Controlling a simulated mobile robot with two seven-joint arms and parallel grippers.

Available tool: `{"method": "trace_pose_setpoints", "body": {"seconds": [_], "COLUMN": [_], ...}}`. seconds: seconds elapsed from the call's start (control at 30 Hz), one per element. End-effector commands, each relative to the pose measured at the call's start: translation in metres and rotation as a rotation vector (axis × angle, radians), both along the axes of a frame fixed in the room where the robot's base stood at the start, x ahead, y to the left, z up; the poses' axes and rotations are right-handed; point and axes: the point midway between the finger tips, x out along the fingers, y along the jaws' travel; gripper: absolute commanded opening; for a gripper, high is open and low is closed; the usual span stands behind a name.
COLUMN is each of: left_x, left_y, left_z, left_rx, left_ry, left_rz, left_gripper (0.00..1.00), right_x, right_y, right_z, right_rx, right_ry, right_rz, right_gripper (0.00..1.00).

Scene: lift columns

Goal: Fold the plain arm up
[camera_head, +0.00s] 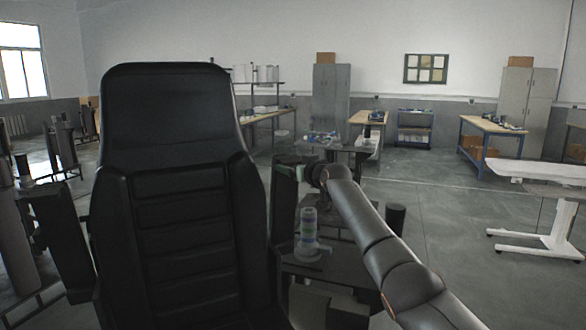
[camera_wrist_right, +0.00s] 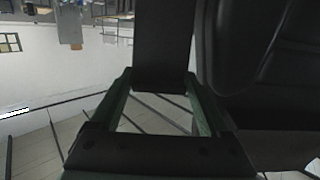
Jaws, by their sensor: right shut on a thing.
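A black high-backed chair (camera_head: 175,150) fills the left middle of the head view. A dark arm (camera_head: 284,205) stands upright along the right side of its backrest. My right gripper (camera_head: 306,174) is at the upper part of this arm, with my right arm reaching in from the lower right. In the right wrist view my right gripper (camera_wrist_right: 160,76) has its green fingers on both sides of a dark flat bar (camera_wrist_right: 165,45), shut on it. Another dark arm (camera_head: 60,240) shows at the chair's left side. My left gripper is not in view.
A white table (camera_head: 525,170) stands at the right. Workbenches (camera_head: 490,125) and grey cabinets (camera_head: 331,95) line the back wall.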

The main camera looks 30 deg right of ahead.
Motion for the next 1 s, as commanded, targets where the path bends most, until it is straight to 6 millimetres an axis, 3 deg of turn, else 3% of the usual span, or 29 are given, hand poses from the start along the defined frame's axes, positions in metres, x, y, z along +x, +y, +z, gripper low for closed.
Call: {"method": "trace_pose_setpoints", "body": {"seconds": [0.03,0.07,0.2,0.63,1.0], "left_x": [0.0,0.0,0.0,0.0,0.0], "left_y": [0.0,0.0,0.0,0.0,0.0], "left_z": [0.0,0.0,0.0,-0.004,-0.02], "left_rx": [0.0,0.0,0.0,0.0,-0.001], "left_ry": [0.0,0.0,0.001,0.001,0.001], "left_rz": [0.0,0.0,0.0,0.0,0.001], "left_gripper": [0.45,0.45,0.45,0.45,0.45], "right_x": [0.0,0.0,0.0,-0.004,-0.032], "right_y": [0.0,0.0,0.0,0.0,0.001], "right_z": [0.012,0.012,0.01,0.004,0.006], "right_rx": [-0.003,-0.003,-0.002,-0.001,-0.004], "right_ry": [-0.025,-0.025,-0.021,-0.011,-0.012], "right_rz": [-0.001,-0.001,-0.001,0.001,0.0], "right_gripper": [0.0,0.83,0.99,1.0,1.0]}}
